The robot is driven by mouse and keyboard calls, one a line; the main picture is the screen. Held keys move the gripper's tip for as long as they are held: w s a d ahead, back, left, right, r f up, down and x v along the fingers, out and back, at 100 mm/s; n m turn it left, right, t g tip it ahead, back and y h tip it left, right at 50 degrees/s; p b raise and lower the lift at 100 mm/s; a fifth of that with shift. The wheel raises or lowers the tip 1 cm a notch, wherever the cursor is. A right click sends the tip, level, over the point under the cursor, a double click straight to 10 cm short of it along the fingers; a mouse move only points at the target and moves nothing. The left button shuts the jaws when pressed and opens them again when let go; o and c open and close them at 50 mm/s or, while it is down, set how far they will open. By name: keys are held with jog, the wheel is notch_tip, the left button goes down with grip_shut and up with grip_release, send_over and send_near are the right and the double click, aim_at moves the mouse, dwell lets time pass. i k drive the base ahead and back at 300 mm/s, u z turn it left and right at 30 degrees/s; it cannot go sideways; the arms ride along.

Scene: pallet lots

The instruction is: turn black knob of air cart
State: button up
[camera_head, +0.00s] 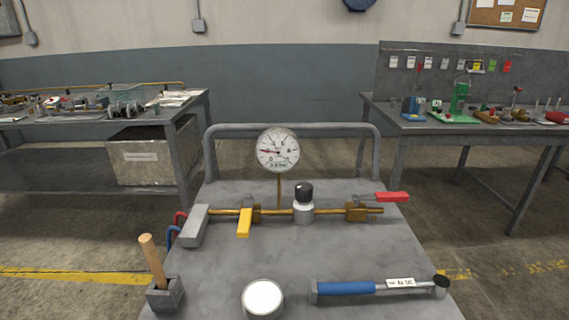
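The air cart (225,268) stands right in front of me, with a grey flat top and a raised tubular rail at its far side. A brass pipe runs across it. The black knob (304,192) sits on top of a white and silver body (303,212) near the middle of this pipe. A round pressure gauge (278,150) stands on a thin stem behind the pipe. A yellow lever (244,223) hangs toward me left of the knob, and a red-handled lever (391,197) points right. My gripper does not show in this view.
On the cart's near part are a blue-handled tool (346,288), a white-topped round container (262,298) and a wooden handle (152,259) upright in a small grey holder. Cluttered workbenches stand at left (60,168) and right (418,127). Floor shows between them.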

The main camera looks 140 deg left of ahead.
aim_at(303, 191)
jog(key=u, duration=3.25)
jog(key=k, duration=0.25)
jog(key=u, duration=0.45)
